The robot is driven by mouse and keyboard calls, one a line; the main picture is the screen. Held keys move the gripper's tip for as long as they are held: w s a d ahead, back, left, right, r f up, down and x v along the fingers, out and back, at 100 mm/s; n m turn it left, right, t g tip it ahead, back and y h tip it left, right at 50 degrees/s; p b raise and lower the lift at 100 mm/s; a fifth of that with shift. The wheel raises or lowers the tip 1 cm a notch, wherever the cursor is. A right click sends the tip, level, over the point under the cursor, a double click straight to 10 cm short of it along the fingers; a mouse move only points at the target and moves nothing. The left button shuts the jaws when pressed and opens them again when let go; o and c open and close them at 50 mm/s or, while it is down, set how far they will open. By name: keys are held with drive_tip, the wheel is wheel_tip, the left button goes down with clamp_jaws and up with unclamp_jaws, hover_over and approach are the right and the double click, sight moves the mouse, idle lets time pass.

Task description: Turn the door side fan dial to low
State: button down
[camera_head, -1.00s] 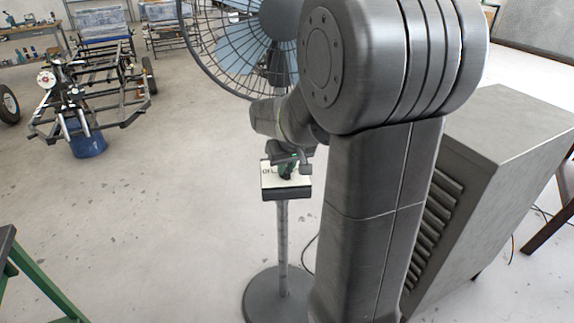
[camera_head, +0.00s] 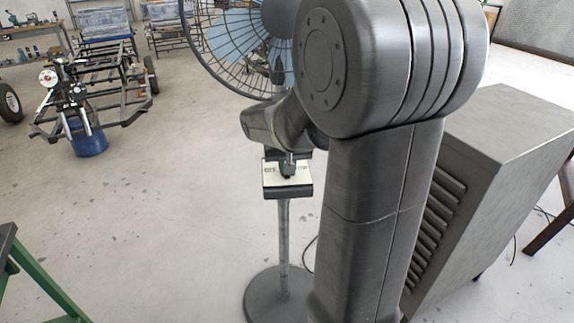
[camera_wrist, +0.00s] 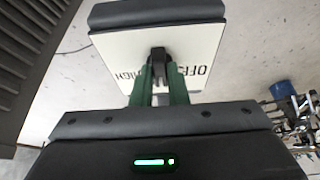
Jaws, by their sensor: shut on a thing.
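The fan (camera_head: 228,50) stands on a pole with a round base. Its control box (camera_head: 288,192) sits partway up the pole, with a pale label plate on top. In the wrist view the plate (camera_wrist: 205,40) shows "OFF" at right and "HIGH" at left, upside down; my fingers hide the lettering between. The small black dial (camera_wrist: 158,54) is in the middle of the plate. My gripper (camera_wrist: 159,72), with green fingers, is shut on the dial. The head view shows my gripper (camera_head: 289,170) over the box, partly hidden by my wrist.
A grey louvred cabinet (camera_head: 490,170) stands to the right of my arm. A vehicle frame (camera_head: 100,95) and a blue drum (camera_head: 88,138) are at the left back. A green stand (camera_head: 35,270) is at lower left. The floor between is clear.

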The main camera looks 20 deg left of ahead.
drive_tip(key=c, duration=1.4)
unclamp_jaws()
drive_tip(key=shift+c, duration=0.2)
drive_tip(key=p+v, duration=0.1)
drive_tip(key=v, duration=1.2)
drive_tip(key=shift+r, duration=0.4)
drive_tip(key=shift+s+d, duration=0.1)
drive_tip(key=b+x, duration=0.1)
drive_tip(key=x, duration=1.3)
drive_tip(key=shift+r, duration=0.1)
